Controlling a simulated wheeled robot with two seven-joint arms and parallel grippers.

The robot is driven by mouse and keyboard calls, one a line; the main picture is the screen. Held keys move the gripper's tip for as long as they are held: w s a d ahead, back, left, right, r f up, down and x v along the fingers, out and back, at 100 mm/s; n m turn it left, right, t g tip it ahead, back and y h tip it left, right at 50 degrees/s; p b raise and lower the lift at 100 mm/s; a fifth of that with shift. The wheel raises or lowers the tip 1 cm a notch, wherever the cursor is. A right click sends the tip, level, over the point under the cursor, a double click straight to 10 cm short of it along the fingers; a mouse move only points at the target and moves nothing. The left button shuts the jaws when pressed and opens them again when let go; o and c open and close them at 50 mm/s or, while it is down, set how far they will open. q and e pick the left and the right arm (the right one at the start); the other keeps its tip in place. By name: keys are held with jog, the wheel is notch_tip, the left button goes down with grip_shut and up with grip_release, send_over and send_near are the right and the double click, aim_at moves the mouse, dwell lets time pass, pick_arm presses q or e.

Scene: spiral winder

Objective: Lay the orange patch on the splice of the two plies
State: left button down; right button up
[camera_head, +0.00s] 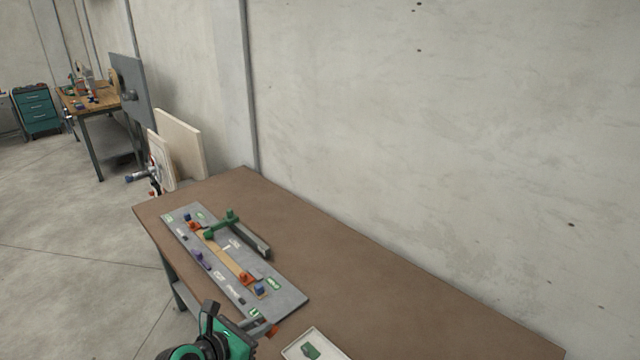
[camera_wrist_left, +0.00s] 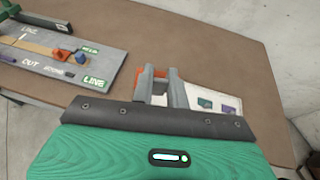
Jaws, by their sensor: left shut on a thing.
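The tan plies (camera_head: 228,255) lie end to end as a narrow strip along the grey board (camera_head: 292,302); they show partly in the left wrist view (camera_wrist_left: 32,46). My left gripper (camera_head: 268,329) is just off the board's near right end. Its fingers (camera_wrist_left: 163,86) are shut on a small orange piece, seen in the left wrist view (camera_wrist_left: 158,72), which looks like the orange patch. The fingers hide part of it. My right gripper is not in view.
Orange blocks (camera_head: 246,279) and blue knobs (camera_head: 259,292) stand at the strip's ends. A green-handled grey bar (camera_head: 251,240) stands beside the strip. A white tray (camera_head: 327,343) with a green piece is right of my left gripper. The brown table (camera_head: 420,310) is clear farther right.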

pick_arm(q)
jog(key=s+a+r+n+t+y+b, duration=0.1)
jog(key=s+a+r+b, duration=0.15)
jog(key=s+a, duration=0.35)
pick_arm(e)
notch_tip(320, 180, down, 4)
pick_arm(q)
jog(key=w+d+f+m+g+h+p, duration=0.1)
jog(key=w+d+f+p, duration=0.1)
jog(key=d, duration=0.5)
jog(key=w+d+f+m+h+p, duration=0.1)
jog(key=w+d+f+p, duration=0.2)
jog(key=d+p, duration=0.3)
jog(key=w+d+f+m+g+h+p, duration=0.1)
jog(key=w+d+f+p, duration=0.2)
jog(key=d, duration=0.6)
jog(key=shift+w+f+g+p, duration=0.3)
jog(key=shift+w+p, duration=0.1)
jog(key=shift+w, duration=0.45)
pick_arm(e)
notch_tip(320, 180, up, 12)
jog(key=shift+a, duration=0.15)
